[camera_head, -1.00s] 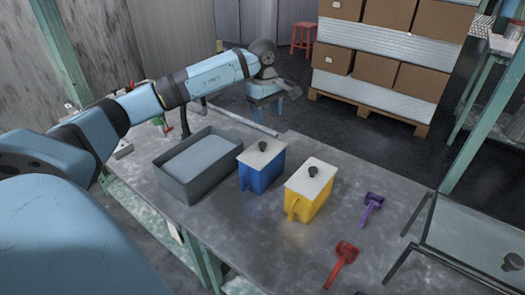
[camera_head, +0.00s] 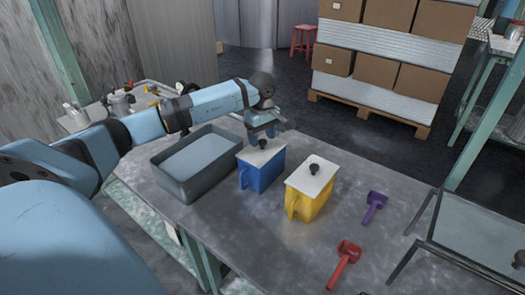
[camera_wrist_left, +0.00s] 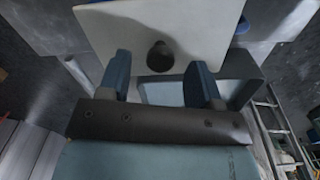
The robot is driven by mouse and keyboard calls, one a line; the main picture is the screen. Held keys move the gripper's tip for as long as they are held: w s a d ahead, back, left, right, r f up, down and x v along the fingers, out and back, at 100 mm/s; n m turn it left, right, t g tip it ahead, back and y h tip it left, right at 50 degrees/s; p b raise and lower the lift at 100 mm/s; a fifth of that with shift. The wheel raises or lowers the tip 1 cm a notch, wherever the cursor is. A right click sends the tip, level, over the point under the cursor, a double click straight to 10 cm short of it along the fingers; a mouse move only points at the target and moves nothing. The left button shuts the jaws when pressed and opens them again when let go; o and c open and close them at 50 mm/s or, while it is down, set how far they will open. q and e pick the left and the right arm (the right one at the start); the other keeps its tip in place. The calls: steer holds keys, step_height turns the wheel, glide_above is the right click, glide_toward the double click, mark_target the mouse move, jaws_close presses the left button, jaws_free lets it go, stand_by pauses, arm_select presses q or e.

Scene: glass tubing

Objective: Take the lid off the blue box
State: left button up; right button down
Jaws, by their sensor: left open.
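The blue box (camera_head: 262,179) stands on the table with its white lid (camera_head: 250,155) on top. The lid has a dark round knob (camera_head: 263,145). My left gripper (camera_head: 267,139) is just behind and above the lid in the head view. In the left wrist view the lid (camera_wrist_left: 195,22) fills the top and its knob (camera_wrist_left: 160,55) shows between the two blue fingers of the left gripper (camera_wrist_left: 160,75). The fingers are open and apart from the knob, which sits a little beyond their tips. My right gripper is not in view.
A grey bin (camera_head: 173,178) stands close left of the blue box. A yellow box (camera_head: 312,201) with a white lid stands close right. Purple (camera_head: 374,206) and red (camera_head: 345,264) scoops lie farther right. The table front is clear.

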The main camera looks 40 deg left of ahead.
arm_select(q)
step_height(320, 180, down, 2)
steer(key=shift+f, duration=0.15)
steer(key=c, duration=1)
